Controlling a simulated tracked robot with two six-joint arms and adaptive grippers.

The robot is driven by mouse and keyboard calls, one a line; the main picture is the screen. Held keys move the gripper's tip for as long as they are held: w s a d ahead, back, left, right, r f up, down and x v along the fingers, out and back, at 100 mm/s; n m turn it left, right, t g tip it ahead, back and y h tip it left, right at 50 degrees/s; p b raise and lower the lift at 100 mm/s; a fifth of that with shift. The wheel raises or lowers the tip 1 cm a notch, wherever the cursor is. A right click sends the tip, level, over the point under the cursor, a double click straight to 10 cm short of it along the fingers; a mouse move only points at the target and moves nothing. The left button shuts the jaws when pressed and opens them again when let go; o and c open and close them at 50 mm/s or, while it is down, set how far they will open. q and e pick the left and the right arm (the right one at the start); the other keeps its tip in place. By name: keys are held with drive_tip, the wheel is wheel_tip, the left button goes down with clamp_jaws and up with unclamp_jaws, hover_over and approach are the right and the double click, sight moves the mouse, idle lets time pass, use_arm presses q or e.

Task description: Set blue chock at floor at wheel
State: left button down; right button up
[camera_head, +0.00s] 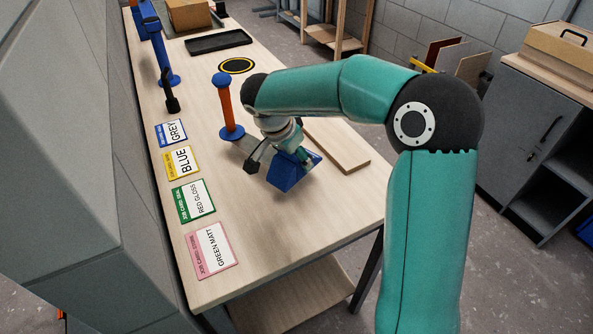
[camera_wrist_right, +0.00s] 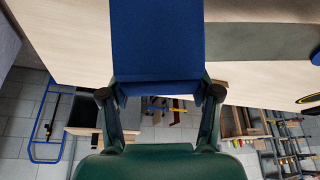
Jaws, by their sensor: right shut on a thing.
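The blue chock (camera_head: 286,176) is a wedge-shaped block above the near part of the wooden workbench. My right gripper (camera_head: 279,161) reaches in from the right and is shut on it. In the right wrist view the chock (camera_wrist_right: 157,42) stands out between the two fingers of the right gripper (camera_wrist_right: 160,94). In the head view the chock looks held just over the bench top, but I cannot tell the exact gap. No wheel shows in either view. My left gripper is not in view.
The workbench (camera_head: 272,229) bears an orange post with blue ends (camera_head: 226,104), a wooden board (camera_head: 338,146), several label cards (camera_head: 194,200), a black tray (camera_head: 218,41) and a cardboard box (camera_head: 188,15). A grey cabinet (camera_head: 520,130) stands right. Some concrete floor is free.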

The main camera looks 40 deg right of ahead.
drive_tip(key=shift+f, duration=2.7)
drive_tip(key=o, duration=1.6)
drive_tip(key=shift+r, duration=0.1)
